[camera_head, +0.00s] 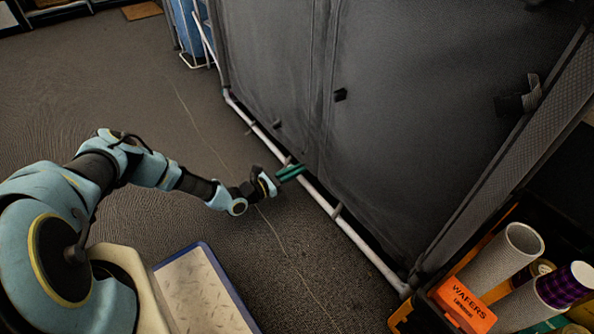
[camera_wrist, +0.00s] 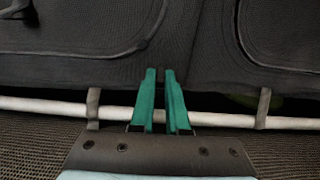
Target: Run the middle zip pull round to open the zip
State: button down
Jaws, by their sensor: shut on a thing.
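A dark grey fabric awning wall (camera_head: 420,130) fills the middle and right of the head view, with a vertical seam (camera_head: 328,80) running down it. My gripper (camera_head: 301,168) has green fingers and is at the foot of the wall, close to the lower end of this seam. In the wrist view the fingertips (camera_wrist: 160,72) are almost together, with a narrow dark gap between them, against the dark fabric (camera_wrist: 200,40) between two outlined panels. The gripper is shut on the middle zip pull, which is mostly hidden between the fingers and too dark to make out.
A white pole (camera_head: 360,244) runs along the wall's foot, just below my fingers; straps (camera_wrist: 264,108) loop round it on both sides. A black crate (camera_head: 422,312) with cups and an orange wafers box (camera_head: 465,304) stands at bottom right. The carpet at left is mostly clear.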

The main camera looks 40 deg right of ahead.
jog(key=shift+s+f, duration=0.15)
jog(key=shift+s, duration=0.2)
jog(key=c, duration=1.2)
grip_release()
jog(key=o, duration=0.3)
jog(key=shift+w, duration=0.1)
jog(key=shift+a, duration=0.1)
jog(key=a+p, duration=0.3)
jog(key=a, duration=0.7)
jog(key=shift+w+a, duration=0.3)
jog(key=shift+a, duration=0.05)
